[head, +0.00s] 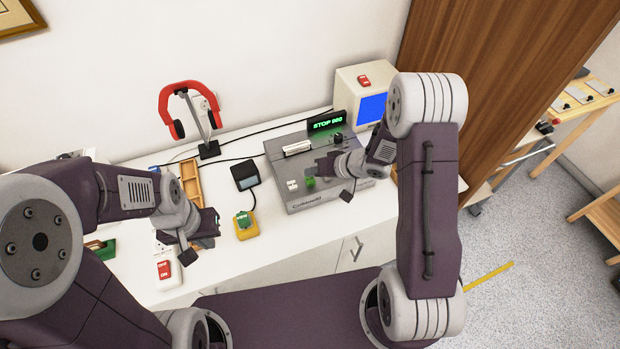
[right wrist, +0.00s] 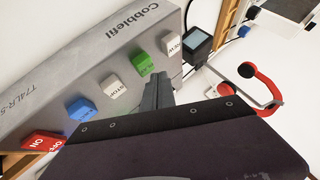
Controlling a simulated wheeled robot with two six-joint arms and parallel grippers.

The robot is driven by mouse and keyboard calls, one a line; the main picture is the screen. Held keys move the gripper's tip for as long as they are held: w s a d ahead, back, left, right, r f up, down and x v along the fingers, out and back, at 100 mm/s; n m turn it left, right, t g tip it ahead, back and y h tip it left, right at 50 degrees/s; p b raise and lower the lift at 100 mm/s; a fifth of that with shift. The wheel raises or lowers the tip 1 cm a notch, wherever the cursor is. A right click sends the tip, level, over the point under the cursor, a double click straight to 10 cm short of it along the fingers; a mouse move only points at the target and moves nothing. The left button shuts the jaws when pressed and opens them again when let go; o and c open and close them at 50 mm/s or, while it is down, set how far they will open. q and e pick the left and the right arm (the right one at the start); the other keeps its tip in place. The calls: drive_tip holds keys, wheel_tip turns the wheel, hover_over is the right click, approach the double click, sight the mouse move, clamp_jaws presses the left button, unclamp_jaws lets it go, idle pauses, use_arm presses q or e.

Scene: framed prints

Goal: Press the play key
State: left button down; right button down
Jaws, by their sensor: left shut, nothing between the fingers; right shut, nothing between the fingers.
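The grey recorder (head: 330,186) stands on the white counter, its lit display (head: 327,121) reading STOP 000. Its front row of keys shows in the right wrist view: a white REW key (right wrist: 172,42), a green key (right wrist: 143,62) whose lettering is hard to read, a white STOP key (right wrist: 114,85), a blue key (right wrist: 80,108) and a red ON/OFF key (right wrist: 43,141). My right gripper (head: 347,195) is shut and empty over the recorder's front; its fingertips (right wrist: 158,78) appear close beside the green key, contact unclear. My left gripper (head: 188,257) is shut and empty above the counter.
A yellow box with a green button (head: 246,225), a small dark-screened device (head: 245,176) and red headphones on a stand (head: 190,98) are left of the recorder. A white switch box (head: 166,268) is near my left gripper. A cream monitor (head: 362,90) stands behind.

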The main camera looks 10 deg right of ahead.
sight(313, 180)
drive_tip(key=shift+f, duration=0.15)
drive_tip(key=shift+f, duration=0.25)
drive_tip(key=shift+f+b, duration=0.5)
drive_tip(key=shift+f, duration=0.35)
idle(0.9)
drive_tip(key=shift+r+p, duration=1.3)
drive_tip(key=shift+p, duration=0.25)
wheel_tip(313, 180, up, 5)
drive_tip(key=p, duration=0.6)
drive_tip(key=shift+r, duration=0.1)
